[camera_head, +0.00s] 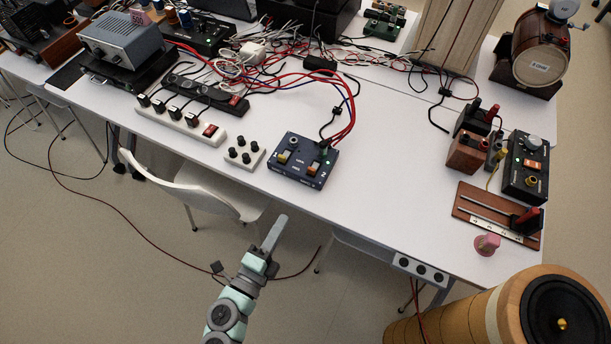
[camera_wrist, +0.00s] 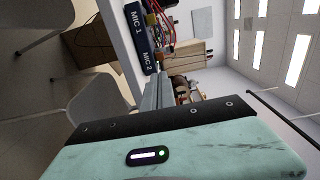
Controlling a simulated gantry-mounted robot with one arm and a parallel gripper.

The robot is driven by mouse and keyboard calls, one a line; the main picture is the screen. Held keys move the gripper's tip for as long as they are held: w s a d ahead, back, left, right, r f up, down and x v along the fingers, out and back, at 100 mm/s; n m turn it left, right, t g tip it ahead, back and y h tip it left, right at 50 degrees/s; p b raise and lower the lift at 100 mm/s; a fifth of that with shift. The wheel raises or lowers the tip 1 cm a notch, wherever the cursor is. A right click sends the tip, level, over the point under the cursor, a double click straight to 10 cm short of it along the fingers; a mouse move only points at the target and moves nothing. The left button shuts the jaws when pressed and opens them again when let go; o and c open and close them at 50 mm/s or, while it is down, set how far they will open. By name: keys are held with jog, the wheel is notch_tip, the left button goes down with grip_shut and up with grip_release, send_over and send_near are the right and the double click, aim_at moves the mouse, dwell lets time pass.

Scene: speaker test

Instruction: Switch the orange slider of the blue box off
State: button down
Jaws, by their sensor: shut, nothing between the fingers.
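The dark blue box (camera_head: 301,178) lies on the white table near its front edge.
A small white block with black knobs (camera_head: 244,152) sits left of the box. A white chair (camera_head: 190,190) stands at the front. The table right of the box is clear up to a brown slider board (camera_head: 480,210).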

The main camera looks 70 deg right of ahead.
aim_at(311, 172)
jog(key=shift+d, duration=0.1)
jog(key=d+b, duration=0.1)
jog(key=d, duration=0.3)
jog(key=d+b, duration=0.1)
jog(key=d, duration=0.4)
jog(key=s+d+b, duration=0.1)
jog(key=d, duration=0.4)
jog(key=shift+a, duration=0.1)
